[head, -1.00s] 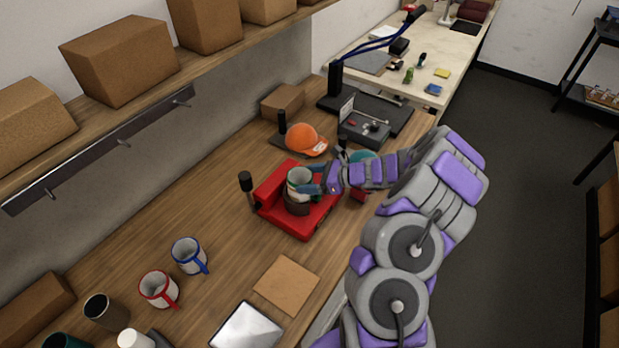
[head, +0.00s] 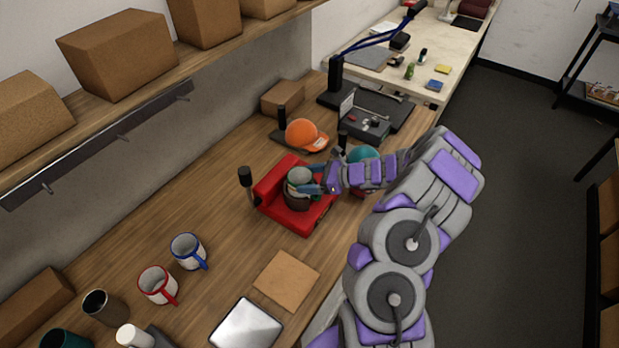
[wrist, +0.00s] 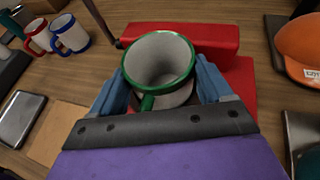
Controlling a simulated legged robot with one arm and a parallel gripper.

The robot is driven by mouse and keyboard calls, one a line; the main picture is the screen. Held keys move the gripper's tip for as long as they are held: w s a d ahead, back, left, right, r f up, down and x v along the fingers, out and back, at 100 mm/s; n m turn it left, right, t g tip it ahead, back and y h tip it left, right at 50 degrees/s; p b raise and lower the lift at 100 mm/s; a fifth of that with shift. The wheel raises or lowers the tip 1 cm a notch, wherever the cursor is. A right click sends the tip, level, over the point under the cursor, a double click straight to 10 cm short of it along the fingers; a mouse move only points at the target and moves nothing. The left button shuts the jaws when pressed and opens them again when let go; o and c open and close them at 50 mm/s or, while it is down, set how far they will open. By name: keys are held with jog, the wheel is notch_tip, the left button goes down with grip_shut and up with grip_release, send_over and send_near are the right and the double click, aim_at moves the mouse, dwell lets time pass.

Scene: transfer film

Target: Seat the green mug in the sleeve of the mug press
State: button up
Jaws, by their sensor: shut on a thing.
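The green mug (head: 300,175) is pale with a green rim; the wrist view shows it (wrist: 158,58) from above, its green handle (wrist: 148,103) facing my wrist. My gripper (head: 311,180) is shut on the mug, with a blue finger on each side. The red mug press (head: 315,213) stands on the bench under it; the press also shows in the wrist view (wrist: 205,38). The dark sleeve (head: 297,202) surrounds the mug's lower part in the head view. How deep the mug sits is hidden by the fingers and sleeve.
A black-knobbed lever (head: 246,178) stands left of the press. Beyond it are an orange cap (head: 301,133) on a press and a teal cap (head: 363,156) behind my wrist. Red-handled (head: 158,285) and blue-handled (head: 188,251) mugs stand nearer. Bench left of the press is clear.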

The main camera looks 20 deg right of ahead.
jog(key=shift+f+b, duration=0.3)
jog(key=shift+f, duration=0.45)
jog(key=o, duration=1.6)
jog(key=shift+o, duration=0.2)
jog(key=p+v, duration=0.1)
jog(key=v, duration=1.6)
jog(key=shift+d, duration=0.15)
jog(key=shift+s, duration=0.1)
